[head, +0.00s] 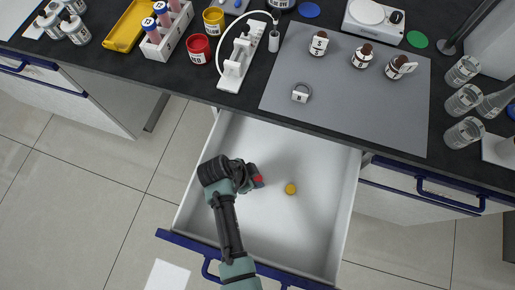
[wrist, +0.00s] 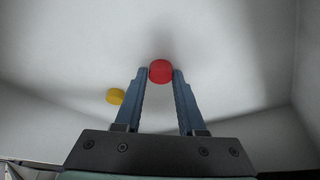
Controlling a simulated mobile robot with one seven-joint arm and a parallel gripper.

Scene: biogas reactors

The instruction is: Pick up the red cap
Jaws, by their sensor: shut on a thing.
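The red cap (wrist: 160,71) sits between the tips of my gripper (wrist: 160,78) in the wrist view, and the fingers are shut on it. In the head view the red cap (head: 258,179) shows at the end of my gripper (head: 254,177), inside the open white drawer (head: 325,165). The frames do not clearly show whether the cap touches the drawer floor. A yellow cap (head: 290,188) lies on the drawer floor to the right of my gripper; it also shows at left in the wrist view (wrist: 115,96).
The drawer walls surround my gripper, with bare floor around the caps. The dark counter (head: 265,75) above the drawer holds a grey mat (head: 350,105) with small bottles, a red pot (head: 198,47), a tube rack (head: 168,35) and several glass jars at right.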

